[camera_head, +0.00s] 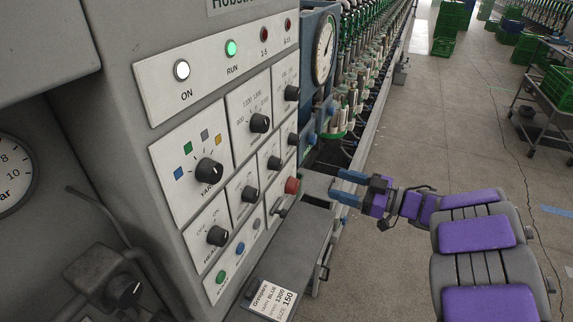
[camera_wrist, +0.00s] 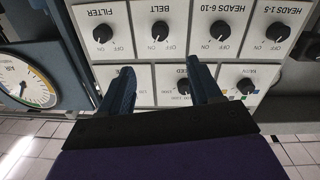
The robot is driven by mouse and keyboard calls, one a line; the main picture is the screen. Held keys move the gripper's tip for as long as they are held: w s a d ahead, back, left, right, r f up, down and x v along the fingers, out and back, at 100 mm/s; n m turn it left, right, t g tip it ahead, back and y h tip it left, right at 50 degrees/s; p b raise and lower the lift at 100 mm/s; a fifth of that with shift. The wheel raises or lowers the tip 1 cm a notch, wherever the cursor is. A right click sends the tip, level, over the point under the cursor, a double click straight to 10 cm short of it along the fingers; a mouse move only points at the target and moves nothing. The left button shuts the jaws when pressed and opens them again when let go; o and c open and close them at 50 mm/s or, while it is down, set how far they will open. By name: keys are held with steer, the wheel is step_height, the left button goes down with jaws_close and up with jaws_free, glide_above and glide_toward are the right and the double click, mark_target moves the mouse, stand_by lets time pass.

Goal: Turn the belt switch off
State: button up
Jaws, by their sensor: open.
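The belt switch is a black rotary knob (camera_wrist: 160,30) on a white plate labelled BELT, with ON and OFF marks. It appears upside down in the wrist view. It also shows in the head view as a knob (camera_head: 274,163) in the lower knob row. Which mark it points to is too small to tell. My gripper (camera_wrist: 161,67) is open and empty, its two dark fingers apart and facing the panel, with the belt knob beyond the gap between them. In the head view my gripper (camera_head: 338,184) is right of the panel, apart from the knob.
Neighbouring knobs are FILTER (camera_wrist: 103,33) and HEADS 6-10 (camera_wrist: 220,31). A red button (camera_head: 292,186) and a grey ledge (camera_head: 300,245) with a label card (camera_head: 272,299) are below the knobs. A gauge (camera_head: 324,48) stands beyond the panel.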

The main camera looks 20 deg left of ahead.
mark_target(280, 167)
steer(key=a, duration=0.5)
steer(key=w+a+b, duration=0.1)
steer(key=a, duration=0.5)
steer(key=w+a+b, duration=0.1)
steer(key=a, duration=0.5)
steer(key=shift+f, duration=0.2)
steer(key=shift+w+d+r+b, duration=0.1)
steer(key=shift+d+r+b, duration=0.1)
steer(key=shift+d, duration=0.35)
steer(key=shift+d+r+b, duration=0.1)
steer(key=shift+d+r, duration=0.05)
steer(key=shift+d, duration=0.35)
steer(key=shift+a+f, duration=0.25)
steer(key=shift+a, duration=0.85)
steer(key=c, duration=0.4)
steer(key=shift+a, duration=0.1)
steer(key=shift+c, duration=1)
steer(key=shift+d, duration=0.35)
steer(key=c, duration=0.4)
steer(key=shift+d, duration=0.1)
steer(key=shift+c, duration=0.2)
steer(key=shift+d+r, duration=0.1)
steer(key=shift+r, duration=0.05)
